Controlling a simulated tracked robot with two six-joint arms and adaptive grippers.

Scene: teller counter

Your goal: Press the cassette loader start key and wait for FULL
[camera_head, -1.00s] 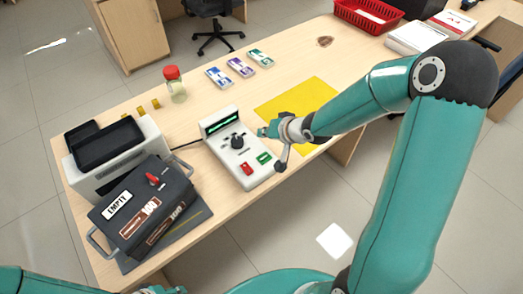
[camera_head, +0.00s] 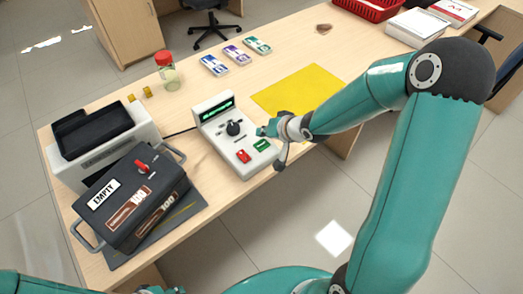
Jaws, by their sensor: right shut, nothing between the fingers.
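The white cassette loader control box (camera_head: 222,124) stands on the counter with a lit green display (camera_head: 215,110), a black knob (camera_head: 234,128), a red key (camera_head: 243,156) and a green key (camera_head: 262,146). The dark cassette (camera_head: 130,195) sits on a dark mat at the left, with a label reading EMPTY (camera_head: 103,194) and a red lever (camera_head: 142,166). My right gripper (camera_head: 264,132) is shut and empty, beside the upper right edge of the control box, above the green key. Whether it touches the box is unclear. My left gripper is not clearly visible; only teal arm parts show at the lower left.
A white machine with a black top (camera_head: 92,130) stands behind the cassette. A jar with a red lid (camera_head: 166,70), several banknote bundles (camera_head: 236,55) and a yellow mat (camera_head: 299,90) lie farther back. A red basket (camera_head: 368,8) is at the far right.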

